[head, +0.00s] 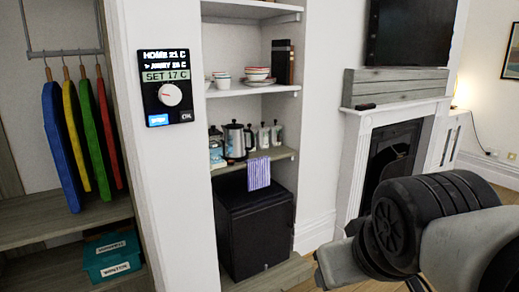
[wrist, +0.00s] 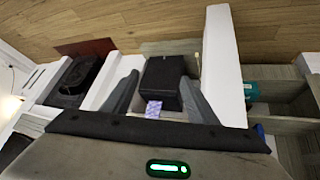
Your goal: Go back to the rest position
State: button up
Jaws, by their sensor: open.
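My gripper (wrist: 160,80) shows in the wrist view with its two grey fingers spread apart and nothing between them. Beyond the fingers are a black box-like cabinet (wrist: 163,72) and a striped cloth (wrist: 153,109), both some distance off. In the head view my arm (head: 440,225) reaches in from the lower right, in front of the fireplace side. I cannot make out the fingers clearly there. A black thermostat panel (head: 168,118) with a round white knob (head: 170,94) is on the white wall pillar, left of my arm and apart from it. Its display reads SET 17 C.
Alcove shelves (head: 255,89) hold bowls, books, a kettle and jars above the black cabinet (head: 255,225). Coloured boards (head: 88,130) hang at left above a teal box (head: 112,257). A white fireplace (head: 362,130) stands behind my arm. Wooden floor (wrist: 150,25) is open.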

jog(key=s+f+m+g, duration=0.2)
jog(key=s+f+m, duration=0.1)
jog(key=s, duration=0.1)
notch_tip(320, 180, up, 20)
jog(key=w+p, duration=0.1)
jog(key=p, duration=1.8)
jog(key=shift+d+f+n+t, duration=0.2)
jog(key=shift+f+n+t, duration=0.1)
jog(key=shift+n, duration=0.1)
